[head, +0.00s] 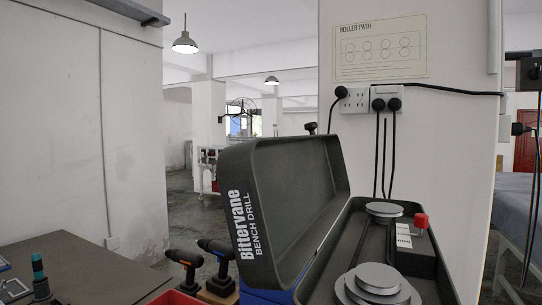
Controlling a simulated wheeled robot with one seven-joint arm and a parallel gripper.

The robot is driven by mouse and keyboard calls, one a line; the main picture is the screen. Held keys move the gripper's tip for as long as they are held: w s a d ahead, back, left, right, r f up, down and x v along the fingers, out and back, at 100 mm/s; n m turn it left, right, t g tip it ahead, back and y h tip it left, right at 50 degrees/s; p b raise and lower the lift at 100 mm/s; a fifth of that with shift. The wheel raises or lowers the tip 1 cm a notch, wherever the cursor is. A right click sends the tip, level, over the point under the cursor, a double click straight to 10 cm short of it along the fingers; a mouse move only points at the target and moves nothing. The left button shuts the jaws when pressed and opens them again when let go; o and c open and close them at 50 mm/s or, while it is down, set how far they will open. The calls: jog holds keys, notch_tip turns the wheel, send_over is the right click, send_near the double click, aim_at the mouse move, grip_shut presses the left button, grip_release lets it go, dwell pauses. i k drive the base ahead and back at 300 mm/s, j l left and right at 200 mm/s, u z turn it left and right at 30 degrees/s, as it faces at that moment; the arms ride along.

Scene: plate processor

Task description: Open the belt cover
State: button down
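The belt cover (283,200) is a dark grey lid marked "Bittervane BENCH DRILL" on its left end. It stands swung up and tilted to the left, open, along the left side of the dark housing (432,275). Inside the housing, stepped grey pulleys (375,285) show at the front and a smaller stepped pulley (384,209) at the back. A dark belt seems to run between them. A red knob or button (421,221) sits on the right of the housing. My gripper is not in view.
A workbench (75,272) at the lower left holds a teal-topped tool (38,268). Cordless drills (186,262) stand beside it. A white pillar (410,135) with outlets and hanging black cables (386,150) rises behind the housing. Open floor shows beyond.

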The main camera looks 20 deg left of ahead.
aim_at(281, 196)
jog(key=j, duration=0.5)
jog(key=k+j+z, duration=0.1)
jog(key=j, duration=0.9)
jog(key=i+j, duration=0.2)
jog(key=i+j+z, duration=0.1)
jog(key=j, duration=0.3)
jog(key=i+j+z, duration=0.1)
jog(key=i+j, duration=0.2)
